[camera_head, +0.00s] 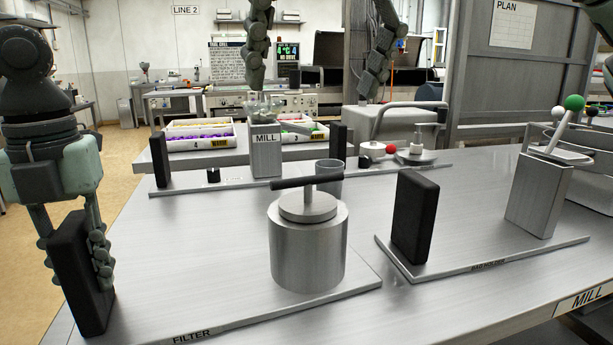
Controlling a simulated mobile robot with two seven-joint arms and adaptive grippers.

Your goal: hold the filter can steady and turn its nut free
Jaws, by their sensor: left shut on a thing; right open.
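The filter can (308,255) is a steel cylinder standing upright on a flat base plate marked FILTER (250,318). A smaller round nut (307,207) sits on its top, with a stem and a dark crossbar (305,183). An upright black block (80,275) stands at the left end of the plate. My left gripper (72,245) comes down from above with its fingers on either side of this block and is shut on it. It is well left of the can. Part of my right arm (598,18) shows at the top right edge; its gripper is not visible.
Behind stand a grey cup (329,177) and the MILL box (265,150). The steel table between the left block and can is clear.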

